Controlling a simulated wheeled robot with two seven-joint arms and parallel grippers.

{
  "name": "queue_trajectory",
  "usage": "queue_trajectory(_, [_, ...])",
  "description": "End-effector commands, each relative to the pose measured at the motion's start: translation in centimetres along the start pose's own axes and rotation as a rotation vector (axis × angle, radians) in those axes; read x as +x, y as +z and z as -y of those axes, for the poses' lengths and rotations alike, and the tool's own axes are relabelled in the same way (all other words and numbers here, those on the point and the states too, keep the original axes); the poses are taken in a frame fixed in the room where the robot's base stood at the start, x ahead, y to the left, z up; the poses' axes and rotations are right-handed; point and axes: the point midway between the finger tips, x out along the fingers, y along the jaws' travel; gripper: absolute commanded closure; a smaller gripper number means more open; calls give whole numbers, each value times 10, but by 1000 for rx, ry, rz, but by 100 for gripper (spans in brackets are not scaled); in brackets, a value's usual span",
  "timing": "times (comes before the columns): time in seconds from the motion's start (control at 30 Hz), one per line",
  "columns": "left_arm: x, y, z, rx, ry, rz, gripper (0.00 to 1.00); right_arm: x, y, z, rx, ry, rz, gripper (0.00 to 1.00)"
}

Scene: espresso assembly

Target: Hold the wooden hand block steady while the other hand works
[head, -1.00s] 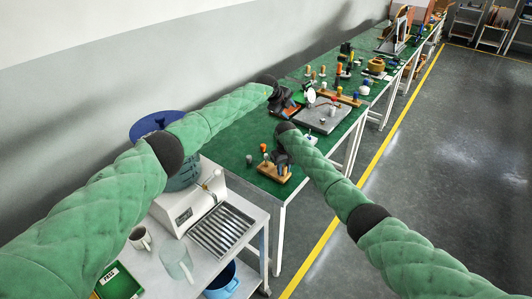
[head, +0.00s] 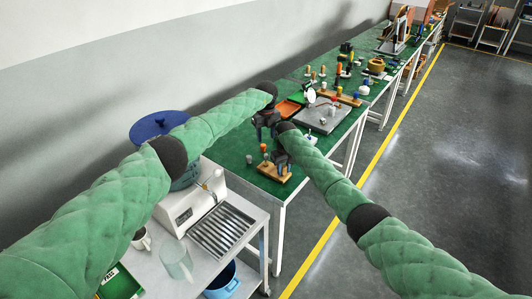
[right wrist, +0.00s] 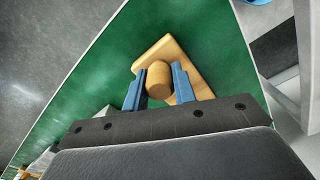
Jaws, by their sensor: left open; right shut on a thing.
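The wooden hand block (head: 270,173) sits on the green bench top near its front corner. It also shows in the right wrist view as a pale board (right wrist: 177,50) with an upright round wooden handle (right wrist: 158,80). My right gripper (head: 282,164) is shut on this handle, a blue finger on either side of it. My left gripper (head: 264,133) is open over the bench, farther back than the block and apart from it. Its fingers are small and dark, so details are hard to make out.
Small pegs (head: 249,159) stand on the bench just left of the block. A red-orange tray (head: 289,109) and a grey plate (head: 318,118) lie farther back. A lower steel cart with a white machine (head: 190,208) stands at the near left. Open floor lies to the right.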

Motion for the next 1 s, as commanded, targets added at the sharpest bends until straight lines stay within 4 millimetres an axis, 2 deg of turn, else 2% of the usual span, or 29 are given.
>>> queue_trajectory(0.2, [40,-1,0,-1,0,-3,55,0,0,0,0,0,0,100])
queue_trajectory(0.5, [82,0,0,-3,-1,-1,55,0,0,0,0,0,0,100])
queue_trajectory(0.7, [95,0,1,-2,-2,1,55,0,0,0,0,0,0,100])
queue_trajectory(1.0, [96,0,0,-2,-2,1,55,0,0,0,0,0,0,100])
